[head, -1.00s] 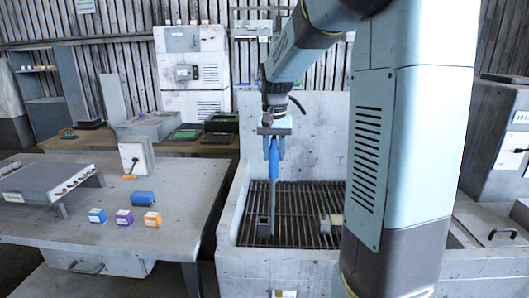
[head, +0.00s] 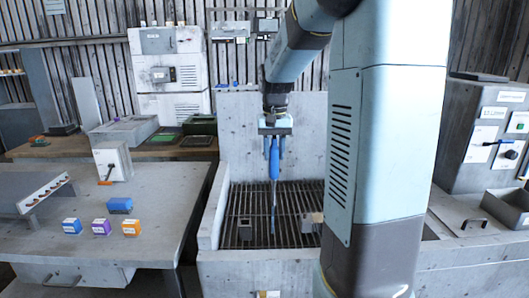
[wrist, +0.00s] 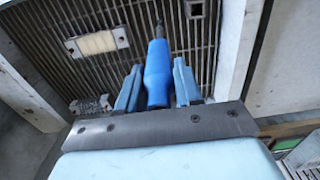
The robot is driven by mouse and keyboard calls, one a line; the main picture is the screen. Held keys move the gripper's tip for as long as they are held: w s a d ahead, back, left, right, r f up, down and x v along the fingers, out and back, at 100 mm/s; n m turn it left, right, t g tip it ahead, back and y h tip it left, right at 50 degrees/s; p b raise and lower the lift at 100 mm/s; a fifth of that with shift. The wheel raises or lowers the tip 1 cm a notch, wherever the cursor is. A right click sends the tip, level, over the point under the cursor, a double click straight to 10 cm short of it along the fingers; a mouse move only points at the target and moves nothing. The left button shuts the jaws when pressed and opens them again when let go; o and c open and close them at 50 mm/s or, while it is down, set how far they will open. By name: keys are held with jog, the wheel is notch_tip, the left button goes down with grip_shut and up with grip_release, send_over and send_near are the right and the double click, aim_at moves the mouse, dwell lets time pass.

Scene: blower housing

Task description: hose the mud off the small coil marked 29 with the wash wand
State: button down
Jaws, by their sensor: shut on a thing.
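My gripper (head: 275,150) is shut on the blue handle of the wash wand (head: 274,160). The wand hangs upright over the wash basin's grate, its thin grey end pointing down. In the wrist view, the blue handle (wrist: 157,75) sits between both fingers. Two small blocky parts, probably coils, lie on the grate: a left one (head: 244,228) and a right one (head: 306,222). The wrist view shows one coil with a cream middle and grey ends (wrist: 95,43) and a small grey piece (wrist: 193,8) near the top. No number 29 is readable, and I cannot tell mud on them.
The basin (head: 208,212) has raised concrete walls and a tall back. Blue, purple and orange boxes (head: 101,227) and a blue part (head: 119,205) lie on the left table. A grey control cabinet (head: 485,150) and open bin (head: 508,209) stand right. My arm hides part of the basin's right side.

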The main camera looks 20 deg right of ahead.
jog(key=s+d, duration=0.3)
jog(key=d, duration=1.2)
jog(key=shift+s, duration=0.4)
dwell(0.7)
jog(key=shift+f, duration=0.1)
jog(key=shift+f, duration=0.65)
jog(key=shift+d, duration=0.1)
dwell(1.2)
jog(key=shift+s+d, duration=0.3)
jog(key=shift+d, duration=0.3)
jog(key=shift+s+d, duration=0.25)
jog(key=shift+d, duration=0.45)
dwell(0.8)
